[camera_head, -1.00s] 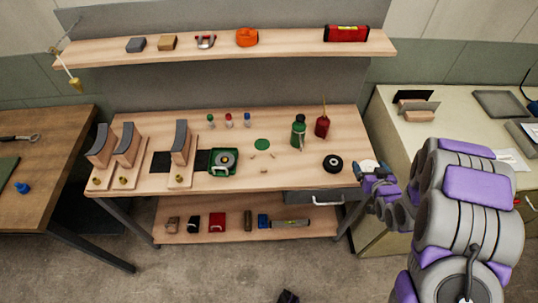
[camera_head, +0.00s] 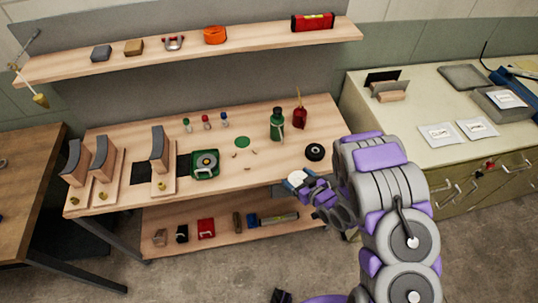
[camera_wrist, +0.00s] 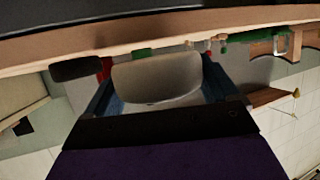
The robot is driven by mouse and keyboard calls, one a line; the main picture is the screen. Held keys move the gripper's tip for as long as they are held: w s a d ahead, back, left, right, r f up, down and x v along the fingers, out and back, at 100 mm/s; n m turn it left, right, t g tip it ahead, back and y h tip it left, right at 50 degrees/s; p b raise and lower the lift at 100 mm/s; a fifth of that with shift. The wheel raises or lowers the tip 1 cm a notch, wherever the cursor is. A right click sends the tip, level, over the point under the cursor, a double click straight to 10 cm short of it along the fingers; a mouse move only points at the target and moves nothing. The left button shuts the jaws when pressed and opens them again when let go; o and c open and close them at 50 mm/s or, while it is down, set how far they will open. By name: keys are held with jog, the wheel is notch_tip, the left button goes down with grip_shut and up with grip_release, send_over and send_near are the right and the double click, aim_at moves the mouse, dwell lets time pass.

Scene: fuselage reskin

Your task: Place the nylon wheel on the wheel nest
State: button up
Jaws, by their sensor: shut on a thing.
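My gripper (camera_head: 297,181) is at the bench's front right edge, shut on a pale, rounded piece that looks like the nylon wheel (camera_head: 295,178). In the wrist view the pale wheel (camera_wrist: 158,80) sits between the dark blue jaws of my gripper (camera_wrist: 160,92). I cannot tell for certain which item is the wheel nest. Small wooden pegs (camera_head: 248,168) stand on the bench top, left of my gripper. A flat green disc (camera_head: 243,141) lies behind them.
A black wheel (camera_head: 314,152) lies on the bench behind my gripper. A green tray (camera_head: 205,175) with a round part is farther left. A green bottle (camera_head: 277,123) and a red oil can (camera_head: 300,117) stand at the back. Wooden stands (camera_head: 160,150) occupy the left.

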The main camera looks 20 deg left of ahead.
jog(key=b, duration=0.2)
send_near(276, 158)
jog(key=w+a, duration=0.2)
jog(key=a, duration=0.1)
jog(key=w+a, duration=0.1)
jog(key=a, duration=0.1)
jog(key=shift+w+a+r, duration=0.1)
jog(key=shift+w+r, duration=0.1)
jog(key=shift+w, duration=0.05)
jog(key=shift+w+r, duration=0.1)
jog(key=shift+w, duration=0.15)
jog(key=shift+w+a, duration=0.3)
jog(key=shift+w+a+f+b, duration=0.6)
jog(key=shift+a+f+b, duration=0.05)
jog(key=shift+a+f, duration=0.15)
jog(key=shift+a, duration=0.2)
jog(key=o, duration=0.9)
jog(key=shift+d, duration=0.3)
jog(key=shift+r, duration=0.1)
